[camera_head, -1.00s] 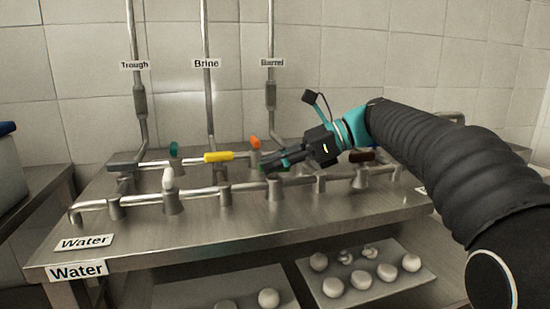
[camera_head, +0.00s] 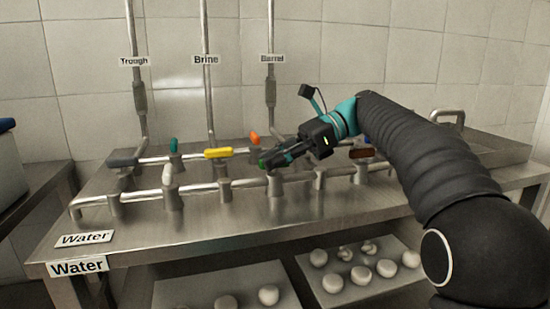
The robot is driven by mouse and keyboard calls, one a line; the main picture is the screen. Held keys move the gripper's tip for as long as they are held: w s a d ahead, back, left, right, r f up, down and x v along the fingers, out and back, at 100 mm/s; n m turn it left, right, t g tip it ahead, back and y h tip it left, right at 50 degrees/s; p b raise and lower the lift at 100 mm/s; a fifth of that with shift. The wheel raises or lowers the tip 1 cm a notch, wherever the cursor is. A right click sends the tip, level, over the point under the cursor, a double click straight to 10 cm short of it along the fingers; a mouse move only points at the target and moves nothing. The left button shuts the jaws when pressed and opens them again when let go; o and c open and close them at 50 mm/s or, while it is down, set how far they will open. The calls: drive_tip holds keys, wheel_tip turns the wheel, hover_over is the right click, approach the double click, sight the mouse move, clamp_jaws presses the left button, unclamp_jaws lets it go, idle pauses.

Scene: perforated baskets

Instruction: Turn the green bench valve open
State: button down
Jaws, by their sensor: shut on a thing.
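The green bench valve (camera_head: 262,165) sits on the front pipe of the steel bench, right of the yellow handle. Only a small green part of its handle shows at my fingertips; the rest is hidden by the fingers. My gripper (camera_head: 269,161) reaches in from the right, slanting down to the left, and is shut on the green handle. How far the handle is turned cannot be told.
Other handles stand close by: yellow (camera_head: 218,153), orange (camera_head: 255,138), teal (camera_head: 174,145), white (camera_head: 167,175), dark grey (camera_head: 122,162) and brown (camera_head: 362,153). The bench front (camera_head: 240,220) is clear. A tray of pale round pieces (camera_head: 345,296) is below.

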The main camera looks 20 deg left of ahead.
drive_tip(key=c, duration=1.1)
unclamp_jaws()
drive_tip(key=shift+r, duration=5.05)
